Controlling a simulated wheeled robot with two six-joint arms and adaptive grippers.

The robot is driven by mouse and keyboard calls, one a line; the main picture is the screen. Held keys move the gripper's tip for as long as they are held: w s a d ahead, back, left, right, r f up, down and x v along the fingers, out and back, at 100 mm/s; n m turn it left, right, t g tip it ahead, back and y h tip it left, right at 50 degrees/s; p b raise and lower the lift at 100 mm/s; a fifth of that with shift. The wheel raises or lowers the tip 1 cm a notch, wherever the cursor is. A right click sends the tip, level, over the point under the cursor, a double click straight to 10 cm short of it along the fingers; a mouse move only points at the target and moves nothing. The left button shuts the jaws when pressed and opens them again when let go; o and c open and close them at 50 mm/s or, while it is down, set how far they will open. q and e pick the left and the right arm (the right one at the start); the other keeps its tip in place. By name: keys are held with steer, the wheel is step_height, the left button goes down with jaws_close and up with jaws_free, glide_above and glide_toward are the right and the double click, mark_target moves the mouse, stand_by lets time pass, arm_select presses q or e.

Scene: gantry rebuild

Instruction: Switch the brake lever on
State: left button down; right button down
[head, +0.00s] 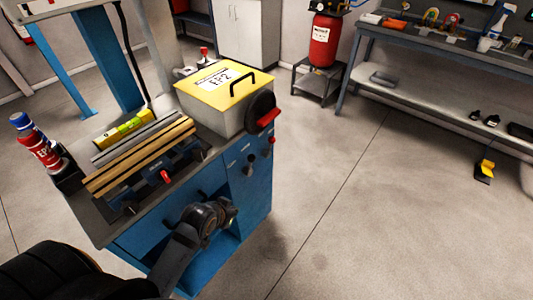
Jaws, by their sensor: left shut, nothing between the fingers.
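My left gripper (232,207) is shut and empty, in front of the blue cabinet (135,240), below the small knobs on its front. No label shows which control is the brake lever. A red handle (269,118) sits on a round black disc (258,106) on the side of the yellow-lidded box. A small red-tipped lever (165,177) sits at the cabinet's front top edge. A red-tipped knob (271,140) and a black knob (250,158) are on the cabinet's right front. The gripper appears apart from all of these. My right gripper is out of view.
The yellow-lidded box (212,103) stands on the cabinet beside wooden strips (140,158) and a yellow level (124,130). Spray cans (38,145) stand at the left. A red tank (322,42) and a workbench (450,55) are behind.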

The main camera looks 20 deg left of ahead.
mark_target(270, 141)
arm_select(q)
steer(key=w+r+m+t+h, duration=0.1)
steer(key=w+r+t+h, duration=0.1)
steer(key=w+r+t, duration=0.5)
steer(key=w+r, duration=0.3)
steer(key=w, duration=0.3)
steer(key=shift+r, duration=0.2)
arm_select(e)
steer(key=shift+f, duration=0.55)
arm_select(q)
steer(key=shift+d, duration=0.1)
steer(key=b+x, duration=0.1)
steer(key=x, duration=1.3)
steer(key=shift+d+r, duration=0.15)
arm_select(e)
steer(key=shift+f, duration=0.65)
